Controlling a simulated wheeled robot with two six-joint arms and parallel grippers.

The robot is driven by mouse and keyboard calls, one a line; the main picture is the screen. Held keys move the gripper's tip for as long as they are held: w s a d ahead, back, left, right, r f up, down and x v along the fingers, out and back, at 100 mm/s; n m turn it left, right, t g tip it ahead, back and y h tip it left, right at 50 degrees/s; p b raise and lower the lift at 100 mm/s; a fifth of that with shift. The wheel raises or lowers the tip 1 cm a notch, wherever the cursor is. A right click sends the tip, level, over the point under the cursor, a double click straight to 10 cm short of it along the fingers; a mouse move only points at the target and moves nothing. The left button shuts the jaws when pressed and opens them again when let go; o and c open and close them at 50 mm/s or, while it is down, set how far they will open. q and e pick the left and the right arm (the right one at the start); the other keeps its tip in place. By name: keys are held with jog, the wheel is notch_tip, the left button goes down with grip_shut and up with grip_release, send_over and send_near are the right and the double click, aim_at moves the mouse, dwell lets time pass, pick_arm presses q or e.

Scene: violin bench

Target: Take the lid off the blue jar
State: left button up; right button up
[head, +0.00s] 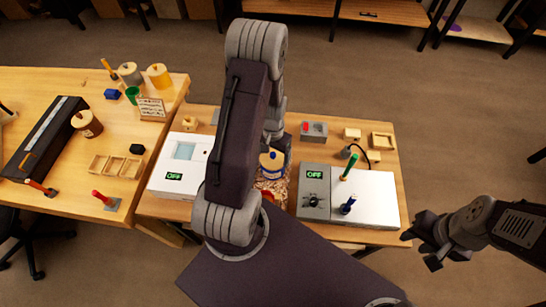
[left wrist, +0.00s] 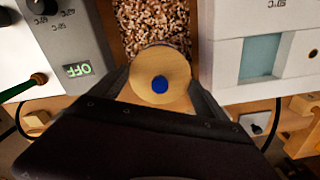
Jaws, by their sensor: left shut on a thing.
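The blue jar's round wooden lid (left wrist: 160,84) has a blue knob in its middle. It sits between the fingers of my left gripper (left wrist: 160,95), which is shut on it. In the head view the lid (head: 272,160) shows just right of my left arm, between the two white devices. I cannot tell whether lid and jar touch. My right gripper (head: 424,250) is open and empty, off the right side of the bench.
A bed of brown chips (left wrist: 152,25) lies beyond the lid. A white device with a display (head: 182,165) stands left, and a box with OFF sign and knobs (head: 345,195) right. The left table (head: 150,90) holds other jars and tools.

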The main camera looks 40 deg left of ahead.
aim_at(273, 154)
pick_arm(q)
notch_tip(273, 154, up, 4)
jog(key=shift+w+a+r, duration=0.1)
jog(key=w+d+r+b, duration=0.1)
jog(key=w+d+r, duration=0.6)
jog(key=d, duration=0.2)
jog(key=shift+w, duration=0.25)
